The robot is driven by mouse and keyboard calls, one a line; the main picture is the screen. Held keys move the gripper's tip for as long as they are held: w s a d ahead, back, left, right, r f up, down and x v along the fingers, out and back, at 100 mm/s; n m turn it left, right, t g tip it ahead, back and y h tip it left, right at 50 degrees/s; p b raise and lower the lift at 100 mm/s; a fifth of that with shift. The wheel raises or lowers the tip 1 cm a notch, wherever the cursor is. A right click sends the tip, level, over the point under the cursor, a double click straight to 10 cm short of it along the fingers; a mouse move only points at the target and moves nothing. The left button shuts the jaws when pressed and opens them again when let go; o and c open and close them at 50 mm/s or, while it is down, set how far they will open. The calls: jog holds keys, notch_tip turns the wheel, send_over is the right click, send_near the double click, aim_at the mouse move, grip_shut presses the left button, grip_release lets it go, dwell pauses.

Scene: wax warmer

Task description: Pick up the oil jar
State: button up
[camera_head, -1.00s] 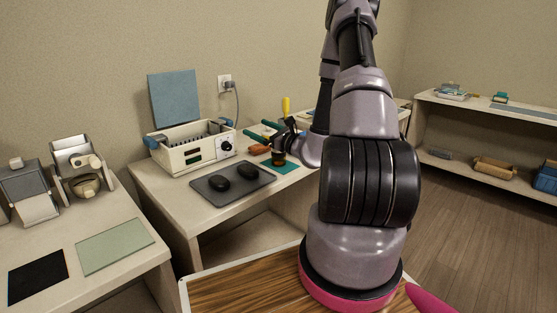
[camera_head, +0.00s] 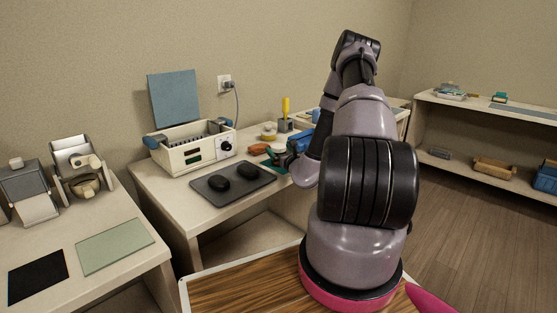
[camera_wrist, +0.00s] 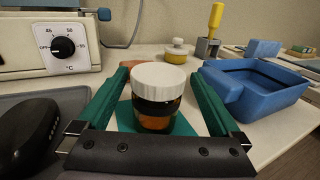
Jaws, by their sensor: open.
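The oil jar (camera_wrist: 157,98), amber with a dark band and a white ribbed lid, stands upright on a teal mat (camera_wrist: 125,119) in the wrist view. My gripper (camera_wrist: 160,84) is open, with one green finger on each side of the jar. Gaps show between the fingers and the jar, so it is not gripped. In the head view my gripper (camera_head: 285,158) is low over the right end of the table, and I cannot make out the jar there.
The white warmer box (camera_head: 193,149) with a dial stands left of the jar. A blue tray (camera_wrist: 255,90) is to the right. A small lidded pot (camera_wrist: 176,53) and a yellow-handled tool (camera_wrist: 214,20) stand behind.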

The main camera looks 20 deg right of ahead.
jog(key=w, duration=0.3)
jog(key=shift+w+r, duration=0.1)
jog(key=shift+w, duration=0.1)
jog(key=shift+c, duration=0.3)
jog(key=c, duration=1.4)
notch_tip(320, 180, up, 10)
